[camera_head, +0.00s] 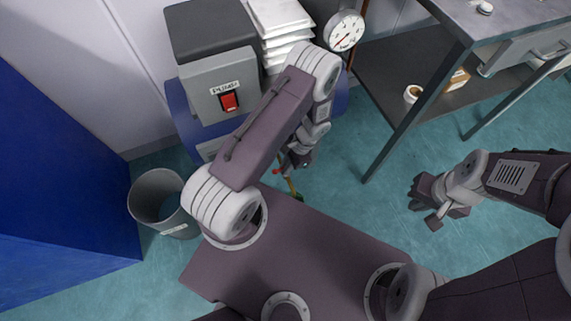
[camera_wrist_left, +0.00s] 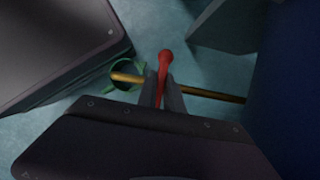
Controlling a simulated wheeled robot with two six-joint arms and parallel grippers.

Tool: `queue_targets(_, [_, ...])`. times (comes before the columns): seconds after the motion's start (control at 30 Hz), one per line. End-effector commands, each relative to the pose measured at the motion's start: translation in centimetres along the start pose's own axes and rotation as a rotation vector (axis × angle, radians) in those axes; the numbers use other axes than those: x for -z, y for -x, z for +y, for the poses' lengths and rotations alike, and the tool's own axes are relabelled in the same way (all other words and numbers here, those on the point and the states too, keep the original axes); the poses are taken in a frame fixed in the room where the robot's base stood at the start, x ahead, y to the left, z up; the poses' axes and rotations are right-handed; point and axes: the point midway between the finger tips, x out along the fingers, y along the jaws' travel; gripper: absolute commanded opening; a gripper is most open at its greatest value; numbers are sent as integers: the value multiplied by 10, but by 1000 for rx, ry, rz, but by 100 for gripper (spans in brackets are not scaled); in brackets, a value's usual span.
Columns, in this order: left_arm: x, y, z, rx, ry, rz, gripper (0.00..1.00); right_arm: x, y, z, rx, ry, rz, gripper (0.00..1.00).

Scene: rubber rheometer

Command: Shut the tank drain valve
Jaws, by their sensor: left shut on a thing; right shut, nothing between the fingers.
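The drain valve's red lever (camera_wrist_left: 163,70) shows in the left wrist view, its rounded end pointing up in the picture. It lies across a thin brass pipe (camera_wrist_left: 215,95), roughly at a right angle to it. My left gripper (camera_wrist_left: 165,92) is shut on the red lever, with the rounded end sticking out past the fingers. In the head view my left gripper (camera_head: 300,158) is low beside the blue tank (camera_head: 178,105), partly hidden by my arm; a bit of the red lever (camera_head: 277,171) shows. My right gripper (camera_head: 432,207) is shut and empty over the floor.
A green ring-shaped thing (camera_wrist_left: 118,85) is around or under the pipe's free end. A grey pump box (camera_head: 210,90) with a red switch (camera_head: 229,101) and a pressure gauge (camera_head: 343,31) are at the tank. A grey bin (camera_head: 147,208) stands left; a metal table (camera_head: 410,115) stands right.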

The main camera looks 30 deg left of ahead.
Motion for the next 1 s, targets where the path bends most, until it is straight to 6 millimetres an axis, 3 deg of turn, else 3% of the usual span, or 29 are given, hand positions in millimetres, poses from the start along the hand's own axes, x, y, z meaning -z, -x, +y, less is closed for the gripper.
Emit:
queue_targets(0.2, [0, 0, 0, 2, -6, 0, 0, 0, -1, 0, 0, 0, 0, 0])
queue_targets(0.3, [0, 0, 0, 2, -5, 0, 33, 0, -1, 0, 0, 0, -1, 0])
queue_targets(0.63, [0, 3, 0, 2, -4, 1, 33, 0, 2, 0, 0, 0, -1, 0])
queue_targets(1.0, [-1, 78, 0, 3, -5, 2, 33, 4, 41, -1, 0, 0, 0, 0])
